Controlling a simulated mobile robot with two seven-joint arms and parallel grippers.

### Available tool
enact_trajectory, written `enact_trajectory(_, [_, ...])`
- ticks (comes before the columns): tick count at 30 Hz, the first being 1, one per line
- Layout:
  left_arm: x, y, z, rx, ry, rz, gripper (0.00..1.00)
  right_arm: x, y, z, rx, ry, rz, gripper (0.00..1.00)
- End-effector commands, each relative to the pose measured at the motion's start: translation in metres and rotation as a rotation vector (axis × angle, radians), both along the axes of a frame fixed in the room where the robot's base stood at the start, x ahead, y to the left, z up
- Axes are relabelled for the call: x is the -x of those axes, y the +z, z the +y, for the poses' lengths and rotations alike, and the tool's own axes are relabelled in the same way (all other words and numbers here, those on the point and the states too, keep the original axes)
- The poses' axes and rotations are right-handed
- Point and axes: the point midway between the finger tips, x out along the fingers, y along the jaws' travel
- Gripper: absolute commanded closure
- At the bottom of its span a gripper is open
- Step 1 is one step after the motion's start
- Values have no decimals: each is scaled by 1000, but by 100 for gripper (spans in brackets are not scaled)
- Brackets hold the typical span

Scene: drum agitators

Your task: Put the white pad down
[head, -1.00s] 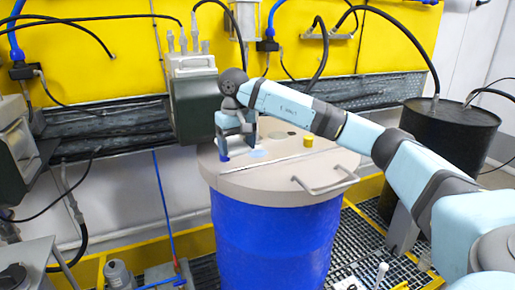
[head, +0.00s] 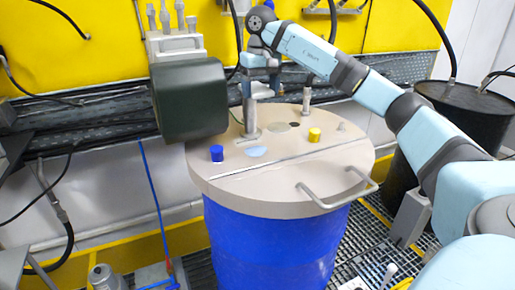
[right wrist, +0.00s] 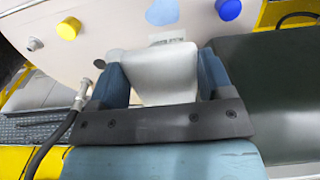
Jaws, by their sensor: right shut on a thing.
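My right gripper (head: 262,84) is above the back of the beige drum lid (head: 300,175). In the right wrist view its two dark blue fingers (right wrist: 162,72) are shut on a pale block, which I take for the white pad (right wrist: 165,88). In the head view the pad (head: 262,91) is small and mostly hidden between the fingers. A grey metal post (head: 250,118) with a flat foot stands on the lid just below the gripper; I cannot tell whether the pad touches it. My left gripper is not in view.
The lid carries a blue cap (head: 216,153), a yellow cap (head: 314,134), a light blue disc (head: 257,152) and a metal handle (head: 338,189). A dark green motor housing (head: 190,99) is close left of the gripper. A black drum (head: 465,125) stands at right.

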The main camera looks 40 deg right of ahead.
Motion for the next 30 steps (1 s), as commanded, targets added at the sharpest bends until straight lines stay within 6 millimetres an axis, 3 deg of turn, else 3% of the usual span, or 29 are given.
enact_trajectory(1, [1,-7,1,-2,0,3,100,0,-16,0,-1,1,5,49])
enact_trajectory(6, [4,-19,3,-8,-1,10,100,1,-53,1,-2,1,5,49])
enact_trajectory(15, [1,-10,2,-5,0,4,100,1,-122,0,1,0,6,49])
enact_trajectory(30, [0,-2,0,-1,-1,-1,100,1,-178,1,0,1,4,49])
